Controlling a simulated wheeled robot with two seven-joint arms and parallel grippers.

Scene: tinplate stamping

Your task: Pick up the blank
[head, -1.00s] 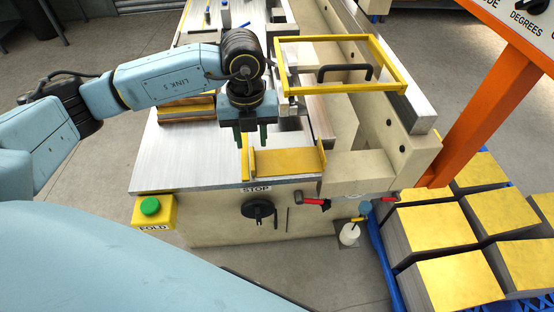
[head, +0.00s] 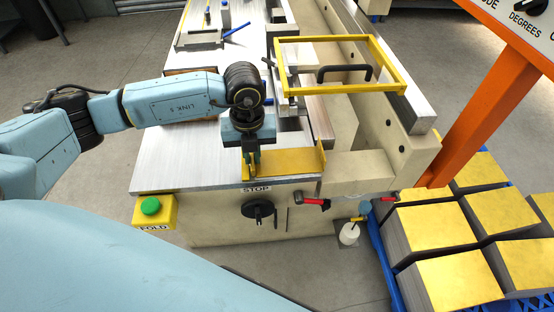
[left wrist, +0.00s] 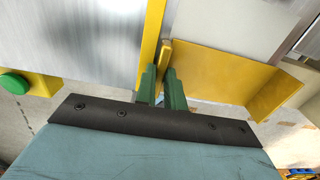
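The blank (head: 290,162) is a yellow sheet with upturned sides, lying at the front edge of the folding machine's bed. Its right flange (head: 322,157) stands up. In the left wrist view, the blank (left wrist: 212,80) lies to the right of the fingers. My left gripper (head: 252,160) points down at the blank's left end. Its green fingers (left wrist: 161,88) are close together with the blank's upright left flange between them, and look shut on it. The fingers partly hide the flange. My right gripper is in neither view.
A yellow frame guard (head: 340,90) with a black handle stands behind and right of the blank. A green FOLD button (head: 150,206) is at the front left. Stacks of yellow sheets (head: 455,285) stand at the right. The bed (head: 185,160) left of the gripper is clear.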

